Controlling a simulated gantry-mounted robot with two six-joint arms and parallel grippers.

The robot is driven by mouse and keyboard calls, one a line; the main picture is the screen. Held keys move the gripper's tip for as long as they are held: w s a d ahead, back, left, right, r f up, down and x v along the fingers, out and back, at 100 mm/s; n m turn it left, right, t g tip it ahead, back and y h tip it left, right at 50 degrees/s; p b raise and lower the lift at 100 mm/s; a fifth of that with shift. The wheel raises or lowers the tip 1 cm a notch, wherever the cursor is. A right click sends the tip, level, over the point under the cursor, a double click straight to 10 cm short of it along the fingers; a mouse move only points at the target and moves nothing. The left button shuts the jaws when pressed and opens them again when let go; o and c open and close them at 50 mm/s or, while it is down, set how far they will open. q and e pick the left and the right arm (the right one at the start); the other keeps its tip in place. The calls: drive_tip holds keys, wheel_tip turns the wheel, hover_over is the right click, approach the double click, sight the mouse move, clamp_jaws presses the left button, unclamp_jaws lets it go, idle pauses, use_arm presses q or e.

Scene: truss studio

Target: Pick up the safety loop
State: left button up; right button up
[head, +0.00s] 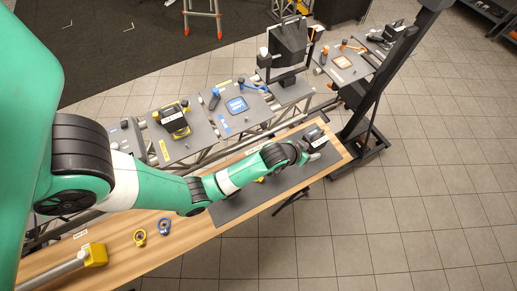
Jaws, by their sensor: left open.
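My left arm reaches from the left across the wooden bench. Its gripper (316,140) is over the far right end of the bench's dark mat (232,209). It is open, and its fingers are small and hard to make out. I cannot make out anything between them. I cannot say for certain which item is the safety loop. A blue ring-shaped piece (164,226) and a yellow ring-shaped piece (139,238) lie on the bare wood, well left of the gripper. A small yellow item (259,180) on the mat is partly hidden by my arm. My right gripper is not in view.
Behind the bench (188,241) stand several grey panels on a truss, holding dark devices and blue and orange loop-like parts. A black stand (372,152) rises just right of the bench end. A yellow-ended tube (95,255) lies at front left. Tiled floor at right is clear.

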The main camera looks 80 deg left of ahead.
use_arm(q)
drive_tip(key=s+f+g, duration=0.3)
drive_tip(key=s+f, duration=0.5)
drive_tip(key=f, duration=0.2)
drive_tip(key=n+g+b, duration=0.2)
drive_tip(key=g, duration=0.1)
approach(260, 180)
drive_tip(key=f+b, duration=0.1)
drive_tip(key=b, duration=0.1)
drive_tip(key=a+f+b, duration=0.1)
drive_tip(key=b, duration=0.2)
drive_tip(key=shift+w+a+f, duration=0.1)
drive_tip(key=shift+a+f, duration=0.05)
drive_tip(key=shift+f, duration=0.15)
drive_tip(key=shift+w+a+f, duration=0.15)
drive_tip(key=shift+w+f, duration=0.1)
drive_tip(key=shift+f, duration=0.1)
drive_tip(key=b+x, duration=0.1)
drive_tip(key=x, duration=0.1)
drive_tip(key=b+x, duration=0.1)
drive_tip(key=x, duration=0.2)
drive_tip(key=shift+w+d+f, duration=0.1)
drive_tip(key=shift+d, duration=0.1)
drive_tip(key=shift+t, duration=0.3)
clamp_jaws()
